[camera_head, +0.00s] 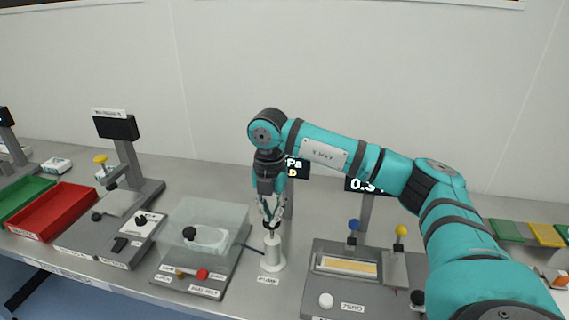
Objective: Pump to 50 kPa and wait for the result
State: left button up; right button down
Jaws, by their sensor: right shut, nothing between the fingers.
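My right gripper (272,224) points down directly above the white hand pump (272,254), with its fingers shut at the pump's top. I cannot tell whether the fingertips touch it. The pump stands upright on a round base beside the clear leak-test chamber (205,225). The chamber's base has a red knob (202,274) and a small lever at its front. The pressure display (298,168) is partly hidden behind my right arm; only "Pa" and a letter like "D" show. My left gripper is not in view.
A grey station (335,290) with blue and yellow knobs stands right of the pump, its display (360,185) partly covered by my arm. Another station (120,225), a red tray (55,210) and a green tray (25,195) stand left.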

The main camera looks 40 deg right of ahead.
notch_tip(320, 180, down, 2)
jog(key=shift+b, duration=0.5)
jog(key=shift+r, duration=0.15)
jog(key=shift+r+p, duration=1.9)
jog(key=shift+r, duration=0.75)
notch_tip(320, 180, up, 6)
jog(key=p, duration=0.4)
